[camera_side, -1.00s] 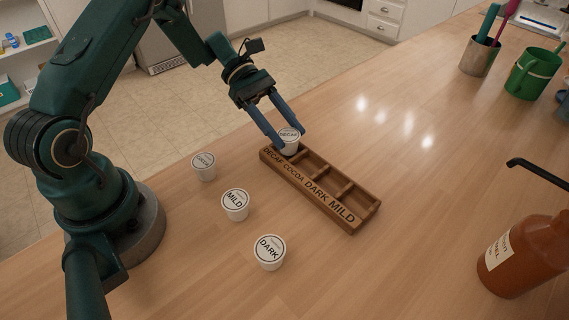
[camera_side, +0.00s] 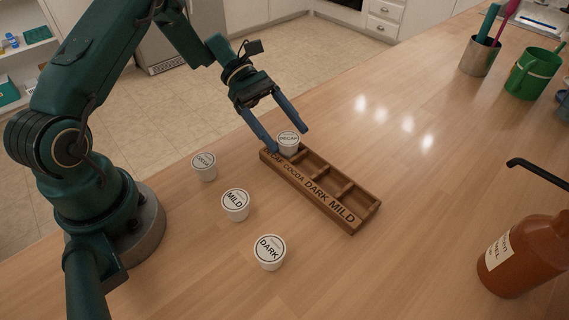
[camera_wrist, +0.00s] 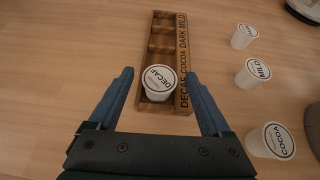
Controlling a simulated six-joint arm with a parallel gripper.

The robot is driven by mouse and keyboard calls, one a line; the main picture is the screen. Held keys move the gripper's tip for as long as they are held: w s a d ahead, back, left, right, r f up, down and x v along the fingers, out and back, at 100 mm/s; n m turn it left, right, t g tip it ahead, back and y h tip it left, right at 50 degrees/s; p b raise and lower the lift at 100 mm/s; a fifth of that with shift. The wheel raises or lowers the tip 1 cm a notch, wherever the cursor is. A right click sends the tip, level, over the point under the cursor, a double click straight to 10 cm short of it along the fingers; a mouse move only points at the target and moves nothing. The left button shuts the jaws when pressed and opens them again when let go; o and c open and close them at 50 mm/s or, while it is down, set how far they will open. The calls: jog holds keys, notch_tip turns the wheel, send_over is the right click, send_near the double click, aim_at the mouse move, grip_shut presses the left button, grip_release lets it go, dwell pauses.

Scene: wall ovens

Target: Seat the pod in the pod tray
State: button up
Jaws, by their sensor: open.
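The wooden pod tray (camera_side: 352,222) has compartments in a row, labelled DECAF, COCOA, DARK and MILD. The white DECAF pod (camera_side: 288,141) sits upright in the end compartment by the DECAF label; it also shows in the wrist view (camera_wrist: 159,82). The other compartments are empty. My gripper (camera_side: 289,141) is open, its blue fingers spread on either side of the DECAF pod and apart from it; the fingers also show in the wrist view (camera_wrist: 162,78). The COCOA pod (camera_side: 204,167), MILD pod (camera_side: 235,205) and DARK pod (camera_side: 270,252) stand upright on the table.
A brown bottle (camera_side: 524,256) with a black spout stands at the right. A metal cup with utensils (camera_side: 479,56) and a green mug (camera_side: 532,74) stand at the far right. The wooden counter between the tray and these is clear.

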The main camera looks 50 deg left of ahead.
jog(key=v, duration=1.1)
jog(key=s+d+r+m+y, duration=0.4)
jog(key=d+r+m+y, duration=0.2)
jog(key=d+r+m, duration=0.1)
jog(key=s+d+m+t+y, duration=0.2)
jog(key=s+m+t+y, duration=0.3)
jog(key=s+m, duration=0.6)
jog(key=shift+s+d+r+y, duration=0.35)
jog(key=shift+s+y, duration=0.2)
jog(key=shift+y, duration=0.05)
